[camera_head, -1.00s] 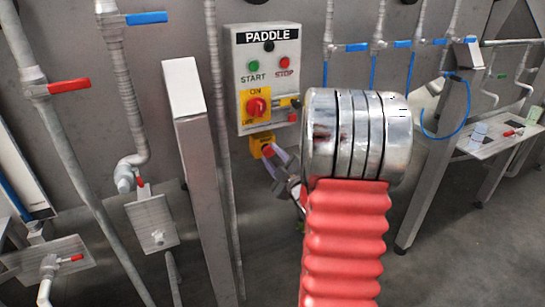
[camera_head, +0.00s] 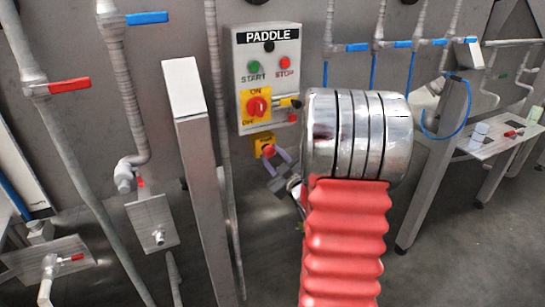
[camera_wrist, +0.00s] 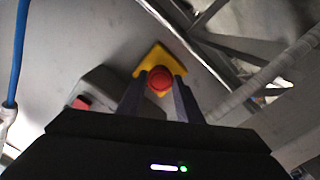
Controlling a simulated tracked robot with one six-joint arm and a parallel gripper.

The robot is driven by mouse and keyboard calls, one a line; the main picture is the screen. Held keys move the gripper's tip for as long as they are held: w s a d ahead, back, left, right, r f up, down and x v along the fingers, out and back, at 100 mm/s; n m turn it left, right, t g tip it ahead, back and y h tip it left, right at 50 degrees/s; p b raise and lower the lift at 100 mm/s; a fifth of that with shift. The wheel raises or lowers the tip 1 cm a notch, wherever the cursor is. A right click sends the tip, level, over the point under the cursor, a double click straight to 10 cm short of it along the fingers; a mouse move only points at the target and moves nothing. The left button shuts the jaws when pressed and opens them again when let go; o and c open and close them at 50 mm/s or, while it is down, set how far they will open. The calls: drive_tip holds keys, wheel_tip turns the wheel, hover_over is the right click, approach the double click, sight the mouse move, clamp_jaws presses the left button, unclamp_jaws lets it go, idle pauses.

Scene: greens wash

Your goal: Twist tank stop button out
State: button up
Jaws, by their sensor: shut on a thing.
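The tank stop button (camera_head: 268,151) is a red mushroom knob on a small yellow box (camera_head: 262,138) below the paddle control panel. In the wrist view the red button (camera_wrist: 159,77) stands between my two dark fingertips, with the yellow box (camera_wrist: 147,61) behind it. My gripper (camera_head: 273,156) is at the button in the head view, one finger on each side, and is shut on it. The fingers hide part of the button's sides. Whether the button is in or out cannot be told.
The paddle panel (camera_head: 240,80) just above carries a green start button (camera_head: 253,66), a red stop button (camera_head: 285,62) and a red rotary switch (camera_head: 257,106). A grey post (camera_head: 203,175) and pipes stand to the left.

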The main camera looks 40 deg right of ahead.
drive_tip(key=shift+a+f+m, duration=0.1)
drive_tip(key=shift+f+m, duration=0.05)
drive_tip(key=shift+m, duration=1.45)
drive_tip(key=o, duration=1)
drive_tip(key=shift+s, duration=0.15)
